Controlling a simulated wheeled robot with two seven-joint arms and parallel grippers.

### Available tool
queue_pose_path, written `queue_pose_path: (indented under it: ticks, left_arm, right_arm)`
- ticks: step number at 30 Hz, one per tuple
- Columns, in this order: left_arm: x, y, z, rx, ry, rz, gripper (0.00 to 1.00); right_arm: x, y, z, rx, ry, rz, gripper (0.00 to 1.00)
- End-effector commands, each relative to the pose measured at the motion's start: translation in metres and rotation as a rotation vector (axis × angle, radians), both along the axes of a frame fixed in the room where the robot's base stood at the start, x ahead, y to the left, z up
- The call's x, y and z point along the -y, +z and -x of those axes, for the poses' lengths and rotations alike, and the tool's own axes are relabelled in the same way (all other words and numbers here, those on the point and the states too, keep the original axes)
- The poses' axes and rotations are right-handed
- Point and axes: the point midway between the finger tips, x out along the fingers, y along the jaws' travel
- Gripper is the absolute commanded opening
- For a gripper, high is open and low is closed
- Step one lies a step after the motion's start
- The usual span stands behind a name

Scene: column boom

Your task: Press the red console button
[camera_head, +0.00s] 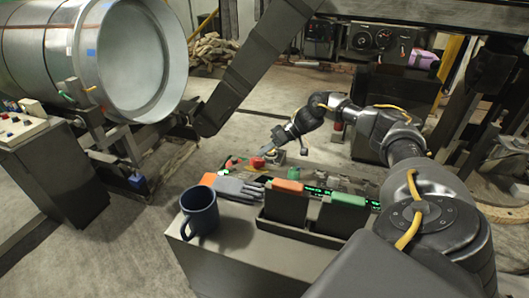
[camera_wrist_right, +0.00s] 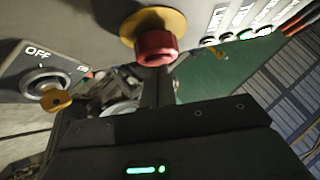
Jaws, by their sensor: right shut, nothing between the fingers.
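A red mushroom-shaped button (camera_wrist_right: 155,47) on a round yellow base shows large in the right wrist view. In the head view a red button (camera_head: 257,162) stands on the console just beyond the grey glove. My right gripper (camera_head: 268,151) is shut and empty, its tip close beside that button. In the right wrist view my shut fingers (camera_wrist_right: 156,88) point at the button and overlap its lower edge. I cannot tell whether they touch it. My left gripper is not in view.
A yellow-handled OFF switch (camera_wrist_right: 55,100) sits left of the button in the wrist view. In front of the console are a blue mug (camera_head: 199,212), a grey glove (camera_head: 238,188) and black holders with an orange item (camera_head: 287,186) and a green item (camera_head: 348,199). Another console (camera_head: 22,127) stands left.

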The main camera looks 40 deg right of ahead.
Motion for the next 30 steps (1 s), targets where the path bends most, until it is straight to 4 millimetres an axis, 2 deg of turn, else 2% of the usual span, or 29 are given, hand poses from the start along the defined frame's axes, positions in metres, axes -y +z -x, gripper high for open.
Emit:
queue_pose_path:
  ticks: [8, 14, 22, 26, 30]
  left_arm:
    - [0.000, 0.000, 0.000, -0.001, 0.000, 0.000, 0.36]
    - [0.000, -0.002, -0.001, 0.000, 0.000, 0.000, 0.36]
    - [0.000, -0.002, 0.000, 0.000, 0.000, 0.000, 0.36]
    - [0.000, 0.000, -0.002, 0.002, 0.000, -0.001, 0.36]
    - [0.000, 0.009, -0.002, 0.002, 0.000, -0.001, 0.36]
  right_arm:
    - [-0.001, -0.001, 0.000, -0.001, 0.001, 0.000, 0.00]
    - [-0.009, -0.020, 0.002, -0.003, 0.000, -0.001, 0.00]
    - [-0.013, -0.026, 0.003, -0.017, 0.007, 0.000, 0.00]
    - [-0.012, -0.023, 0.002, -0.015, 0.007, -0.001, 0.00]
    - [-0.002, -0.007, 0.002, -0.008, -0.003, 0.000, 0.00]
